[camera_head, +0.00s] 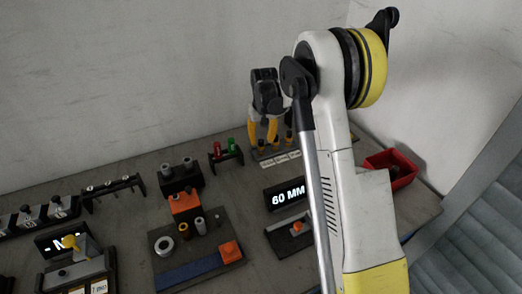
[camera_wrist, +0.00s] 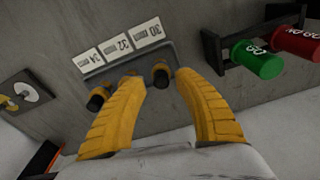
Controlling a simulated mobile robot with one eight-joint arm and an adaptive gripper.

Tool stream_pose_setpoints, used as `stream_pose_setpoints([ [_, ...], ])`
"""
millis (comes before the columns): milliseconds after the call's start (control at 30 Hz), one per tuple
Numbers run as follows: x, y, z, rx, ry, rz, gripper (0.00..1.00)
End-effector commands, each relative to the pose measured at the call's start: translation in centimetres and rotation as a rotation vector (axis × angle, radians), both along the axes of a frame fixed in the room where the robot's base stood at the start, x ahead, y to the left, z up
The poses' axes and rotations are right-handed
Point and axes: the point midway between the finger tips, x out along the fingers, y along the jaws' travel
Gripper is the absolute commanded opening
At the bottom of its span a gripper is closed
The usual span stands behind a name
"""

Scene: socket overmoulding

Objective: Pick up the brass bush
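A small brass-coloured bush (camera_head: 184,231) stands on a dark plate in the head view. My gripper (camera_head: 262,138) is well away from it, at the back by a labelled rack (camera_head: 280,150). In the wrist view my yellow fingers (camera_wrist: 158,77) are apart, above this rack (camera_wrist: 118,73) with labels 30, 32 and 34. A dark, brass-tinted round piece (camera_wrist: 160,76) shows between the fingertips, and another (camera_wrist: 98,98) lies outside the left finger. I cannot tell whether these are brass bushes or whether the fingers touch them. A third rack place is hidden.
In the head view, a 60 MM display (camera_head: 288,196), a red bin (camera_head: 391,170) and an orange block (camera_head: 184,203) stand nearby.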

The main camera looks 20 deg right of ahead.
Motion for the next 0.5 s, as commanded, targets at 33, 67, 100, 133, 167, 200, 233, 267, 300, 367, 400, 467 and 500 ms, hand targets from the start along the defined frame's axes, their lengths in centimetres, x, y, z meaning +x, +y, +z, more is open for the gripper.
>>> stream_pose_setpoints([
  [33, 0.0, 0.1, -1.2, 0.000, 0.000, 0.000, 0.37],
  [67, 0.0, 0.2, -1.8, 0.000, 0.000, 0.001, 0.37],
  [100, 0.1, 0.2, -2.5, 0.000, 0.000, 0.000, 0.37],
  [133, 0.1, 0.2, -2.9, 0.000, 0.000, 0.000, 0.37],
  [167, 0.2, 0.1, -3.4, 0.000, 0.000, 0.000, 0.37],
  [200, 0.3, 0.1, -3.7, 0.000, 0.000, 0.000, 0.37],
  [233, 0.3, 0.1, -3.9, 0.000, 0.000, 0.000, 0.37],
  [267, 0.3, 0.1, -4.0, 0.000, 0.000, 0.000, 0.37],
  [300, 0.3, 0.1, -3.9, 0.000, 0.000, 0.000, 0.37],
  [367, 0.3, 0.1, -3.8, 0.000, 0.000, 0.000, 0.37],
  [400, 0.3, 0.1, -3.8, 0.000, 0.000, 0.000, 0.37],
  [467, 0.3, 0.1, -3.8, 0.000, 0.000, 0.000, 0.36],
  [500, 0.3, 0.1, -3.8, 0.000, 0.000, 0.000, 0.24],
])
